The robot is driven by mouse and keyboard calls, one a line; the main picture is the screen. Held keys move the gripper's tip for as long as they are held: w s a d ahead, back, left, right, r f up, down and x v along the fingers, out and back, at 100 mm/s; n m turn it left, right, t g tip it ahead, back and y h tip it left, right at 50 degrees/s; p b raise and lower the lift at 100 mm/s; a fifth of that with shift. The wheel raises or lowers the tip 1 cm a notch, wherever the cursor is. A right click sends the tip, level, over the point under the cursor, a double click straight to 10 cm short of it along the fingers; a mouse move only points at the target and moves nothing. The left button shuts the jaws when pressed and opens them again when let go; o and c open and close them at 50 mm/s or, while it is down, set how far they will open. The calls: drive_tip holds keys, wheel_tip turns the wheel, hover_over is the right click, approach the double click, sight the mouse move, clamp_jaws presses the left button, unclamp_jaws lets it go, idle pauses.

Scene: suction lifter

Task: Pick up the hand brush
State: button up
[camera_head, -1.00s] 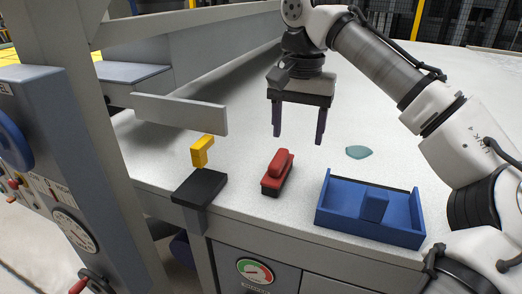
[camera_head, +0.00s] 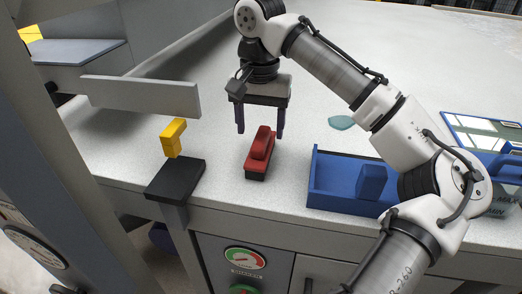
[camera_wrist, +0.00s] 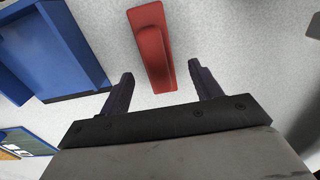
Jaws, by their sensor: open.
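The hand brush (camera_head: 259,150) is red on top with a dark underside. It lies on the pale speckled worktop near the front edge, left of the blue tray. My gripper (camera_head: 260,135) is open and empty, its two dark fingers pointing down over the far end of the brush. In the wrist view the brush (camera_wrist: 151,45) appears ahead of and between the spread fingertips of my gripper (camera_wrist: 160,72), with worktop showing on both sides. I cannot tell the exact height of the fingertips above the worktop.
A blue tray (camera_head: 329,181) with a divider stands right of the brush. A black pad (camera_head: 175,180) and a yellow block (camera_head: 173,137) are to the left, below a grey bar (camera_head: 140,95). A teal piece (camera_head: 341,122) lies behind the tray.

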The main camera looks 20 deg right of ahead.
sight(261, 136)
drive_tip(key=f, duration=0.4)
drive_tip(key=shift+s+f+p, duration=0.15)
drive_tip(key=shift+s+p, duration=0.2)
drive_tip(key=shift+p, duration=0.05)
drive_tip(key=shift+f, duration=0.55)
drive_tip(key=c, duration=1.1)
drive_tip(key=shift+r, duration=0.1)
wheel_tip(261, 136, up, 20)
drive_tip(key=p, duration=1.4)
drive_tip(key=shift+p, duration=0.3)
